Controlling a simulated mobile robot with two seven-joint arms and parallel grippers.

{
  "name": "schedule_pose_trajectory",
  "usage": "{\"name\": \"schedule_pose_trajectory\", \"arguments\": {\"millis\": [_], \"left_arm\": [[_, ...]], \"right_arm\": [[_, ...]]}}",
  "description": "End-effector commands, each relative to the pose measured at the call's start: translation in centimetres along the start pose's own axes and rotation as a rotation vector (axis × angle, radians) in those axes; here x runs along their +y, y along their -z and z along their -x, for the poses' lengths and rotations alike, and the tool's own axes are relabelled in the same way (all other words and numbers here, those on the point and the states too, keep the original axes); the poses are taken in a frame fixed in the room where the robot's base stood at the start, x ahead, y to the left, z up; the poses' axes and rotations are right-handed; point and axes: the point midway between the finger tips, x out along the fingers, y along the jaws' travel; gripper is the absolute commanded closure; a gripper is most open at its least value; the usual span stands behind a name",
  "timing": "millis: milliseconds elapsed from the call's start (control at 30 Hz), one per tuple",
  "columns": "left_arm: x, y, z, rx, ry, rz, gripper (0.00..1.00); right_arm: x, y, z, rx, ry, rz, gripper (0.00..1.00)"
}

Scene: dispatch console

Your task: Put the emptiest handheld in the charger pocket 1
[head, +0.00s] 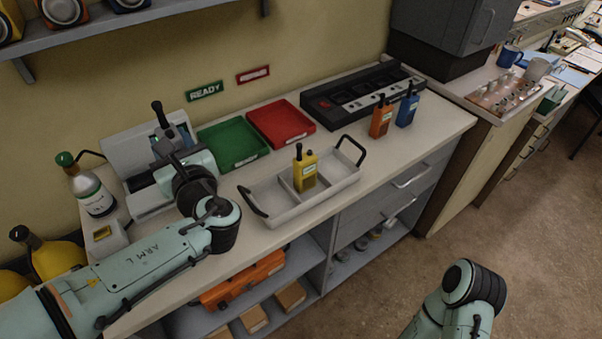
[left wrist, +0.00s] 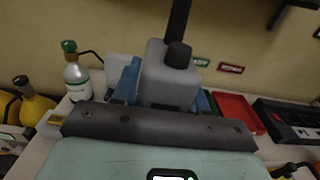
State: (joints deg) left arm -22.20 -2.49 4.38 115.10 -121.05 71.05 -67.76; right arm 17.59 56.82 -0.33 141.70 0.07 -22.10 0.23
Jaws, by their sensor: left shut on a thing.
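My left gripper (head: 167,138) is shut on a grey handheld (left wrist: 168,78) with a black antenna and knob. Its blue fingers show on both sides of the handheld in the left wrist view. In the head view, mostly the dark antenna end (head: 157,108) shows, in front of a white device; my arm hides the rest. A black charger (head: 322,103) with a row of dark pockets stands at the back right of the bench. A yellow handheld (head: 305,174) stands in a grey divided tray. An orange handheld (head: 381,121) and a blue handheld (head: 406,110) stand right of it, before the charger. Charge levels are unreadable. My right gripper is out of view.
The grey tray (head: 268,189) has raised black handles. A green tray (head: 232,141) and a red tray (head: 281,124) lie behind it. The white device (head: 122,152) and a green-capped bottle (head: 95,194) are at left. The bench right of the handhelds is clear.

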Motion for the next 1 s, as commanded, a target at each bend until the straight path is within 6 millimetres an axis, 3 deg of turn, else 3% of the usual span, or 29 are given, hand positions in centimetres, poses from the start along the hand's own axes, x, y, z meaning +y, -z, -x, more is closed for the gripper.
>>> {"name": "schedule_pose_trajectory", "arguments": {"millis": [267,733,1000], "left_arm": [[0.0,0.7,0.0,0.000,0.000,-0.002,1.00],[0.0,12.6,0.0,0.002,0.001,-0.006,1.00],[0.0,15.8,-0.1,-0.001,0.001,-0.002,1.00]], "right_arm": [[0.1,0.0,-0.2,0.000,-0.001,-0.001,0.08],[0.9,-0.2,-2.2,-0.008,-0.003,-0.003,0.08],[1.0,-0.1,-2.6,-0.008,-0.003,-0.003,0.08]]}}
